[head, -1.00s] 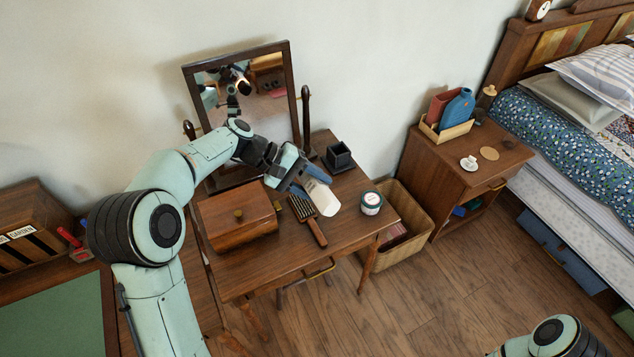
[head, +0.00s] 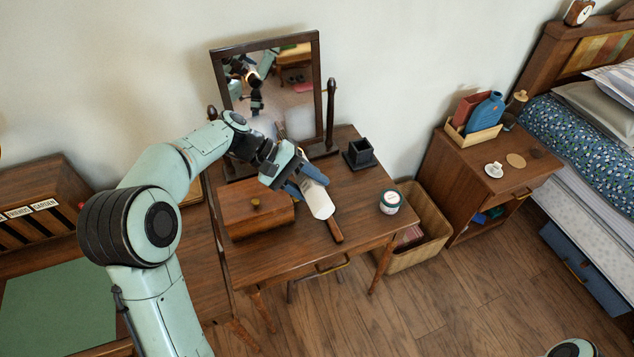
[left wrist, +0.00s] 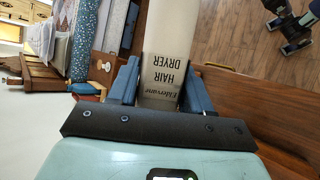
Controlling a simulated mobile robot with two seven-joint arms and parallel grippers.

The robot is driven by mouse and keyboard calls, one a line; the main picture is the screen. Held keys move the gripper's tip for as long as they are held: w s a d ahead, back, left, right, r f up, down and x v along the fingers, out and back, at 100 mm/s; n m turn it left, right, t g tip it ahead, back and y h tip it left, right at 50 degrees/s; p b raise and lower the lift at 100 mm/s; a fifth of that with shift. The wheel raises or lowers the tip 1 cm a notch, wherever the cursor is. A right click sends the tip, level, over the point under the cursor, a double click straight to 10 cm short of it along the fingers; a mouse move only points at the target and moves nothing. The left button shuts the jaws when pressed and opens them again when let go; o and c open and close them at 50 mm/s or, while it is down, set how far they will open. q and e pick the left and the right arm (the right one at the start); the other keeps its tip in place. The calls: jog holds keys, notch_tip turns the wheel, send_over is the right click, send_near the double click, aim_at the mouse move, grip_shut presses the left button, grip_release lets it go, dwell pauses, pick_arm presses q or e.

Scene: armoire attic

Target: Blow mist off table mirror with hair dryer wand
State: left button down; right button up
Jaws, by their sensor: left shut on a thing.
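The table mirror (head: 300,75) stands in a dark wood frame at the back of the small table (head: 285,255). Its lower glass looks pale and hazy, partly hidden behind my left arm. My left gripper (head: 305,182) is shut on the white hair dryer wand (head: 319,203), in front of the mirror and above the table. The wand's free end points toward the table front, away from the glass. In the left wrist view, the wand (left wrist: 165,75) sits between the blue fingers, with "HAIR DRYER" lettering showing.
A wooden box (head: 255,215) stands left of the wand. A brush (head: 335,230) lies partly hidden under it. A round jar (head: 390,201) and a dark square holder (head: 360,153) are to the right. A wicker basket (head: 425,235) stands beside the table.

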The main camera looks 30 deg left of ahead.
aim_at(309, 177)
pick_arm(q)
jog(key=shift+s+a, duration=0.9)
jog(key=shift+s, duration=0.2)
jog(key=shift+w+d+r+p, duration=0.3)
jog(key=shift+w+r+p, duration=0.1)
jog(key=shift+r, duration=0.2)
jog(key=shift+w+d+r+p, duration=0.25)
jog(key=shift+w+r+p, duration=0.1)
jog(key=shift+r, duration=0.2)
jog(key=shift+w+d+r+p, duration=0.3)
jog(key=shift+r+p, duration=0.1)
jog(key=shift+r, duration=0.2)
jog(key=shift+w+d+r+p, duration=0.4)
jog(key=shift+w+r+p, duration=0.1)
jog(key=shift+r, duration=0.2)
jog(key=shift+w+d+r+p, duration=0.4)
jog(key=shift+r+p, duration=0.1)
jog(key=shift+r, duration=0.15)
pick_arm(e)
jog(key=w+r, duration=0.4)
jog(key=r, duration=0.1)
jog(key=shift+r+t, duration=0.3)
pick_arm(q)
jog(key=shift+s, duration=0.1)
pick_arm(e)
jog(key=shift+f, duration=0.1)
